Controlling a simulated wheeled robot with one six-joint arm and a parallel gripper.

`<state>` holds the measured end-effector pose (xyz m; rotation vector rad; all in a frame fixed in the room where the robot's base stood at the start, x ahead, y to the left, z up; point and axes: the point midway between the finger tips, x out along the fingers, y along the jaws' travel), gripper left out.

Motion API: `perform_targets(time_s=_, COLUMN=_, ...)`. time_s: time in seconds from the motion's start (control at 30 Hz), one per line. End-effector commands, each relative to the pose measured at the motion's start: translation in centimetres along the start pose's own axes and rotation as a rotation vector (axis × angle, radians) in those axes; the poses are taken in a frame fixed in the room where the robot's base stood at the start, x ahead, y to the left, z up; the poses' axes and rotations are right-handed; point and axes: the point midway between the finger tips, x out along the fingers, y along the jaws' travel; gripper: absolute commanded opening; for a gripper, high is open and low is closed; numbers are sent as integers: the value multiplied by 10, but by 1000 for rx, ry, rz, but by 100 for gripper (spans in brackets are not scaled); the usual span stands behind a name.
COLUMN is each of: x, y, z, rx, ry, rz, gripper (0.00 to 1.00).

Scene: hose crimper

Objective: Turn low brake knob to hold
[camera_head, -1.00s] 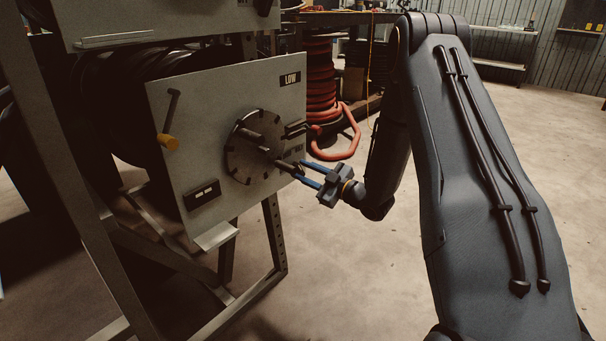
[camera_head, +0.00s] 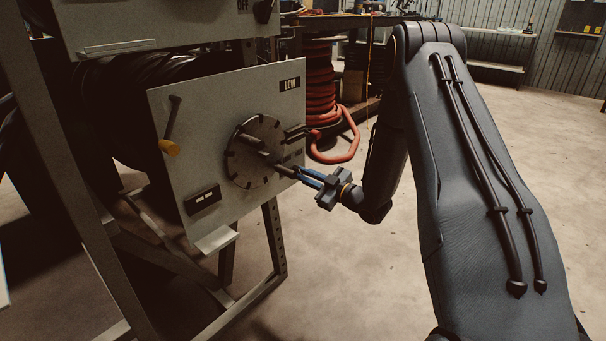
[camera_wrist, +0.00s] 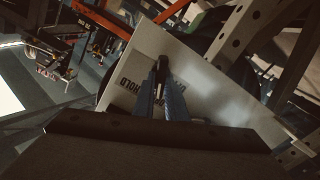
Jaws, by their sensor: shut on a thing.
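The low brake knob (camera_head: 285,171) is a dark knob at the lower right of the grey panel marked LOW (camera_head: 215,88). My gripper (camera_head: 300,174) comes in from the right, with its blue fingers shut on the knob. In the wrist view, the dark knob (camera_wrist: 162,66) stands between the ends of the blue fingers (camera_wrist: 161,88). Printed HOLD lettering (camera_wrist: 129,91) reads upside down to the left of the fingers. Other lettering by the fingers is partly hidden. I cannot tell exactly which mark the knob points to.
A round dark disc (camera_head: 240,166) with a protruding handle sits left of the knob. A red hose (camera_head: 340,155) loops behind the panel's right edge.

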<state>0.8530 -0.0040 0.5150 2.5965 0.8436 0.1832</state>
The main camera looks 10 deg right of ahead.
Motion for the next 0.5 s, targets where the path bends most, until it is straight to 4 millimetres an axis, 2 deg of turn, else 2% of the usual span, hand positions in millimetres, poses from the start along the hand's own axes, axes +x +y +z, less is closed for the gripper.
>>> perform_targets(time_s=0.5, x=-1, y=3, z=-2, rx=451, ry=-1, rz=-1, gripper=0)
